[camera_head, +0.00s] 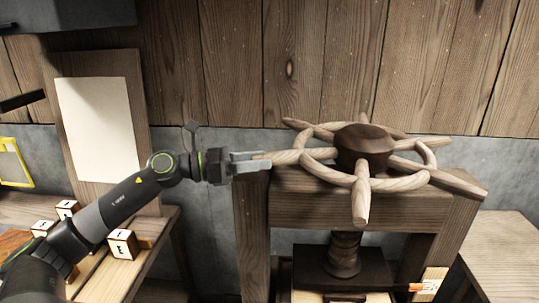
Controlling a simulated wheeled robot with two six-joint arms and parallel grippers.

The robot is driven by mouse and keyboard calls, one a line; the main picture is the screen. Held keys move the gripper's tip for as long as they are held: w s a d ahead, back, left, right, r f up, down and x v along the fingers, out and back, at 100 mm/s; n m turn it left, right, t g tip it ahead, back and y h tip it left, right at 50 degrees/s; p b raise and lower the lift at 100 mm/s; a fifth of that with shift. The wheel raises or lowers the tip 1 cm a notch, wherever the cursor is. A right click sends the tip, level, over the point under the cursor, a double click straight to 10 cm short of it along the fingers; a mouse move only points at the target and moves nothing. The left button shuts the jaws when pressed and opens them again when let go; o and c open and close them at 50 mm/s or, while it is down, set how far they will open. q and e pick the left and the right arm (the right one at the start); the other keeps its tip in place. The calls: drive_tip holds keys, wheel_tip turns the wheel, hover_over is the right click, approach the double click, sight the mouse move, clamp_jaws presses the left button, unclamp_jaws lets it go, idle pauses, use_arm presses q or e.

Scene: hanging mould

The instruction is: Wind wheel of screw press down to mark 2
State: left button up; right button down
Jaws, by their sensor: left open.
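The wooden wheel (319,178) of the screw press lies level on top of the press frame (300,205), with a dark hub (363,147) and several handle spokes. My left gripper (262,161) is at the tip of the left-pointing spoke (284,157), its fingers beside that tip and open. I cannot tell whether they touch it. Below the beam the dark screw (344,254) runs down to a dark block (310,267). An orange pointer (415,287) stands by a pale mark plate (433,283) at lower right; its marks are too small to read. My right gripper is not in view.
A board with blank paper (95,128) leans at the left. Letter blocks (121,245) lie on a low bench (150,255) beneath my left arm. A yellow frame (14,165) is at the far left. A wooden table (500,255) stands right of the press. A plank wall is close behind.

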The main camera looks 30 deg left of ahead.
use_arm(q)
drive_tip(key=shift+p+x, duration=0.75)
drive_tip(key=shift+x, duration=0.9)
clamp_jaws()
